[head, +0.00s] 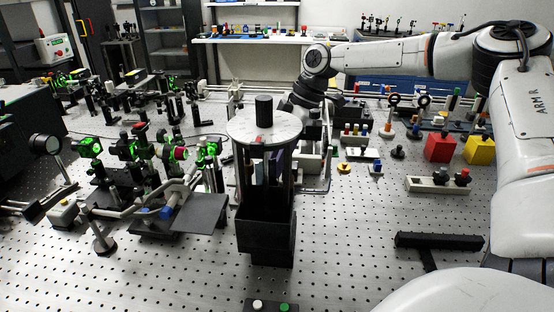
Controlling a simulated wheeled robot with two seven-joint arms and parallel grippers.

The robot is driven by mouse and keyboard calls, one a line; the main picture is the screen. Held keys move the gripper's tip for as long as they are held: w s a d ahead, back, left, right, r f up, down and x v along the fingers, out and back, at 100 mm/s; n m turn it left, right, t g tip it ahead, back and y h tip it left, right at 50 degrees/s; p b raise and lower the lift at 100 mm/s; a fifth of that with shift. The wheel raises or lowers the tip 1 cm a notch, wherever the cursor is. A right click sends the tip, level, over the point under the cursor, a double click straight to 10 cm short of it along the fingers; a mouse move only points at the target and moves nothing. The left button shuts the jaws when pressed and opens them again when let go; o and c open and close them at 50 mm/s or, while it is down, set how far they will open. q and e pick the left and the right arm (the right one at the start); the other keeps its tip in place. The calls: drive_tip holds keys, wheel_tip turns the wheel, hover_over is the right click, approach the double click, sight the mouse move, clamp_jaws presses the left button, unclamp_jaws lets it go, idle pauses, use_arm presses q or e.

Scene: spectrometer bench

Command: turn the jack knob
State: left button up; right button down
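A dark stand (266,228) with a round pale top plate (245,127) rises from the front middle of the bench in the head view. A black cylindrical knob (264,110) stands upright on this plate. I cannot tell whether it is the jack knob, and no other jack is clear. My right arm reaches in from the right, and its dark end (306,92) points down just behind and right of the plate. The fingertips are hidden or too small to make out, so their opening and any contact do not show. My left gripper is out of view.
Optics with green glows (150,150) crowd the left of the perforated bench. Red (440,147) and yellow (480,150) blocks stand at the right, behind a pale box with knobs (437,184). A black bar (440,241) lies front right. The bench between stand and bar is clear.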

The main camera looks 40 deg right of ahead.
drive_tip(key=m, duration=0.2)
drive_tip(key=m+t+h+p, duration=0.1)
drive_tip(key=shift+s+a+m, duration=0.15)
drive_tip(key=shift+s+m, duration=0.1)
drive_tip(key=shift+m, duration=0.55)
drive_tip(key=shift+s+f, duration=0.1)
drive_tip(key=shift+f, duration=0.1)
drive_tip(key=c, duration=1.6)
unclamp_jaws()
drive_tip(key=shift+o, duration=0.2)
drive_tip(key=shift+h, duration=0.3)
drive_tip(key=shift+r, duration=0.2)
drive_tip(key=shift+r, duration=0.35)
drive_tip(key=v, duration=0.9)
drive_tip(key=shift+s+p, duration=0.2)
drive_tip(key=shift+p, duration=0.1)
drive_tip(key=shift+r, duration=0.1)
